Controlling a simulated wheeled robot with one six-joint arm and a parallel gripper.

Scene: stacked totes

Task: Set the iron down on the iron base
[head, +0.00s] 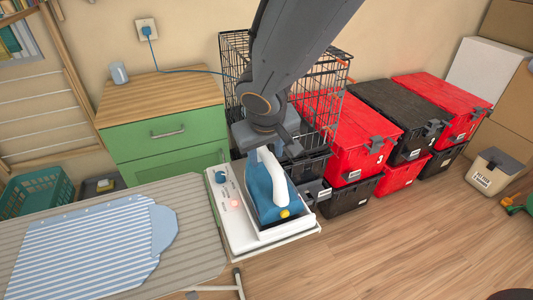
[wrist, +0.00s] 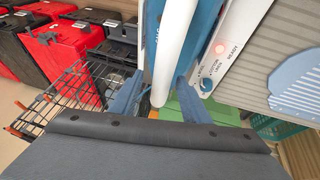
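The blue iron (head: 262,190) with a white handle (head: 275,172) sits upright over the dark recess of the white iron base (head: 236,226); it looks seated there, though its underside is hidden. The base carries a blue dial and a glowing pink light at its left. My gripper (head: 268,141) is at the rear upper end of the handle. In the wrist view, the fingers of my gripper (wrist: 162,90) stand apart on either side of the white handle (wrist: 172,50), with gaps showing. The base's panel reads READY beside the light (wrist: 219,48).
An ironing board (head: 190,195) with a striped blue shirt (head: 90,250) lies left of the base. A green drawer cabinet (head: 165,135) and a black wire crate (head: 322,75) stand behind. Red and black totes (head: 362,140) line the right; open floor lies in front.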

